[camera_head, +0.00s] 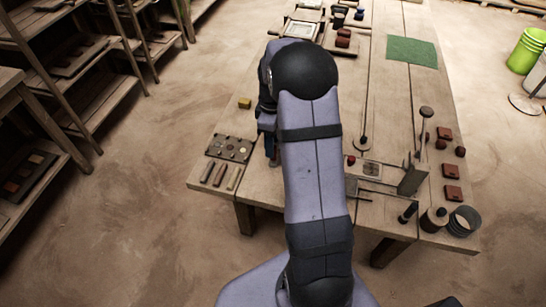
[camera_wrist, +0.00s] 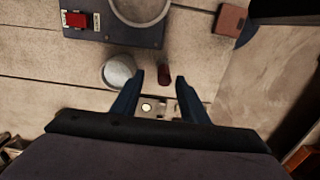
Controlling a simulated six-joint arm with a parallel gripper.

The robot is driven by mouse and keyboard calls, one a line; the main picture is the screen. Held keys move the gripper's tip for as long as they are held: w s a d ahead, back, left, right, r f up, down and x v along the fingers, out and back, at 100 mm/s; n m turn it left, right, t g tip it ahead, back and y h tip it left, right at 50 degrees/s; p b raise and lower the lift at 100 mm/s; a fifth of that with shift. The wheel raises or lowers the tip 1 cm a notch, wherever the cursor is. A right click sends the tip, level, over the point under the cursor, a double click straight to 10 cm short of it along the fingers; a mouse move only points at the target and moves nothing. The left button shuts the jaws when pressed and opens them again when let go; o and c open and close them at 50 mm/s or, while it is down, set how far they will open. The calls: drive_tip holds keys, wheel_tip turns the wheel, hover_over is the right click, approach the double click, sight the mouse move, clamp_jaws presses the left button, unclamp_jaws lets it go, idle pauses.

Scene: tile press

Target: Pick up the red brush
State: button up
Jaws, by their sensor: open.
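My gripper (camera_wrist: 160,82) shows in the wrist view with its two dark blue fingers apart and nothing held between them. In the head view part of it (camera_head: 270,145) shows low over the table's left side, mostly hidden by my arm. A small dark red piece (camera_wrist: 164,75) lies just beyond the fingertips, nearer the right finger. It may be the red brush, but its shape is too small to tell. No other thing is clearly a brush.
A grey-white cup (camera_wrist: 118,72) stands close to the left finger. A palette (camera_head: 230,147) and several bars (camera_head: 220,174) lie at the table's left edge.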

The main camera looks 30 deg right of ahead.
drive_tip(key=shift+s+a+f+p, duration=0.1)
drive_tip(key=shift+s+f+p, duration=0.1)
drive_tip(key=shift+f, duration=0.55)
drive_tip(key=shift+s+d+f+p, duration=0.1)
drive_tip(key=shift+f+p, duration=0.05)
drive_tip(key=shift+f, duration=0.6)
drive_tip(key=shift+s+a+f+p, duration=0.1)
drive_tip(key=shift+f+p, duration=0.1)
drive_tip(key=shift+f, duration=1.1)
clamp_jaws()
